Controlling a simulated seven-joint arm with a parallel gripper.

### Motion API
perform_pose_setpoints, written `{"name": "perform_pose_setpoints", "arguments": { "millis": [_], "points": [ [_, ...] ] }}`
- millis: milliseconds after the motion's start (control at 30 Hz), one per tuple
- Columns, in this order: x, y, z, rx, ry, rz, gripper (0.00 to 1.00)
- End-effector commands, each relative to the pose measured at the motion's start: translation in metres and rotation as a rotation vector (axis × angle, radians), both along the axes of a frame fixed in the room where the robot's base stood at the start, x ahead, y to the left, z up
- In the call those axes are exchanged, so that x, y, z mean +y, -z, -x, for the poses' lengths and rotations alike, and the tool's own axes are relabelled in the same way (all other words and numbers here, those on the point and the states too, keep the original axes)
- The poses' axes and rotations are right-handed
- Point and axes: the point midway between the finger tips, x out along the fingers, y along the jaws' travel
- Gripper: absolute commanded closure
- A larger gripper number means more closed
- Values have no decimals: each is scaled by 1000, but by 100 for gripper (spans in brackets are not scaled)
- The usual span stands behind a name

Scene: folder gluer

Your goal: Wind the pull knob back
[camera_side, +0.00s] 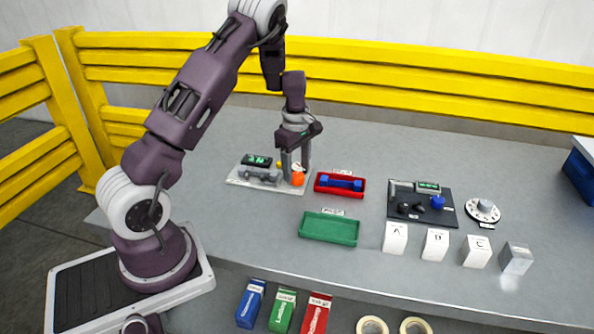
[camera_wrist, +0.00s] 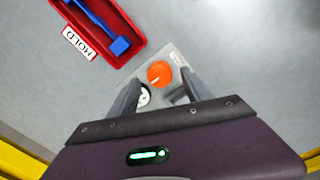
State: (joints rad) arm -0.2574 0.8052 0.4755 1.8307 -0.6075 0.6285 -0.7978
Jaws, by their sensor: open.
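An orange round knob (camera_side: 298,179) stands at the right end of a light grey plate fixture (camera_side: 235,180) on the table. In the wrist view the orange knob (camera_wrist: 159,74) has a short white mark on its face. A small white dial (camera_wrist: 143,96) with dark marks sits beside it, partly hidden by a finger. My gripper (camera_side: 296,168) points down over this end of the fixture. Its two fingers (camera_wrist: 162,82) are apart, one on each side of the knob, with nothing gripped. Whether they touch the knob cannot be told.
A red tray (camera_side: 323,190) holding a blue part is close to the right of the fixture. A green tray (camera_side: 328,230) lies nearer the front. A dark panel (camera_side: 448,214) with knobs, a white dial (camera_side: 482,210) and several lettered blocks (camera_side: 396,238) stand farther right.

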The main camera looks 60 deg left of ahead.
Motion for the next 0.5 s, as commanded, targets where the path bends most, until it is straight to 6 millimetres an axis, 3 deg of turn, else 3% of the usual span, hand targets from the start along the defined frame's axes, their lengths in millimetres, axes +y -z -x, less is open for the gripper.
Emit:
{"name": "perform_pose_setpoints", "arguments": {
  "millis": [200, 500],
  "points": [
    [-1, -44, 0, -5, 2, -2, 43],
    [-1, -56, 1, -1, 0, 0, 43]
  ]
}}
